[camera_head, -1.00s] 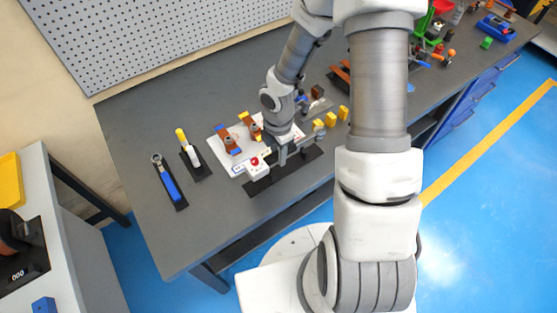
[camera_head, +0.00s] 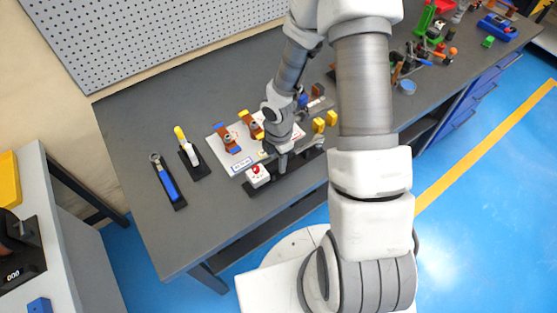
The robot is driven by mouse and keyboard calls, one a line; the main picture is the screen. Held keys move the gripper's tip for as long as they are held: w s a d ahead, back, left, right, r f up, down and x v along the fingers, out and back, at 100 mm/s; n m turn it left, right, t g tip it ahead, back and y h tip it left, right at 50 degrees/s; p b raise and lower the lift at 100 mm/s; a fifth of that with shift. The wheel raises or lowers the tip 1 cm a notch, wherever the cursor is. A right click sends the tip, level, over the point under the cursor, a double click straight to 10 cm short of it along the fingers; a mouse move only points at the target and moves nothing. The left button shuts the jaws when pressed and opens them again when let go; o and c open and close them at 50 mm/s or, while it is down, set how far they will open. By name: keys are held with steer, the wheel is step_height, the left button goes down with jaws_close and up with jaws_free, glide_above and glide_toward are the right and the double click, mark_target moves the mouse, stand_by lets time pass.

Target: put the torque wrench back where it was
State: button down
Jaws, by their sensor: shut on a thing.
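My gripper (camera_head: 282,163) points down over the long black strip (camera_head: 262,188) at the front of the bench. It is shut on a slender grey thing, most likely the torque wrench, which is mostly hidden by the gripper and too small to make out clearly. The thing is low, at or just above the strip; I cannot tell whether it touches. A separate blue-handled tool with a round metal head (camera_head: 167,180) lies on a narrow black mat at the left of the bench.
Behind is a white board (camera_head: 222,148) with orange-brown and blue blocks. A yellow-and-white tool (camera_head: 187,148) lies on a black mat. Yellow blocks (camera_head: 318,125) stand right of my gripper. The left front bench top is clear.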

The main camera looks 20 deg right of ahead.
steer(key=c, duration=0.6)
jaws_free()
steer(key=shift+r, duration=0.1)
steer(key=shift+r+p, duration=0.55)
step_height(320, 180, up, 12)
steer(key=p, duration=0.2)
steer(key=shift+r, duration=0.1)
steer(key=s+r+m+t, duration=0.2)
steer(key=s+r+m, duration=0.2)
steer(key=r+m, duration=0.3)
steer(key=s+r+m+t+b, duration=0.1)
steer(key=s+r+m, duration=0.4)
steer(key=r+m, duration=0.2)
steer(key=s+r+m+t, duration=0.2)
steer(key=s+r+m, duration=0.2)
steer(key=r+m, duration=0.3)
step_height(320, 180, up, 4)
steer(key=shift+s+f+m+t, duration=0.2)
steer(key=shift+s+m+t, duration=0.1)
steer(key=shift+s, duration=0.1)
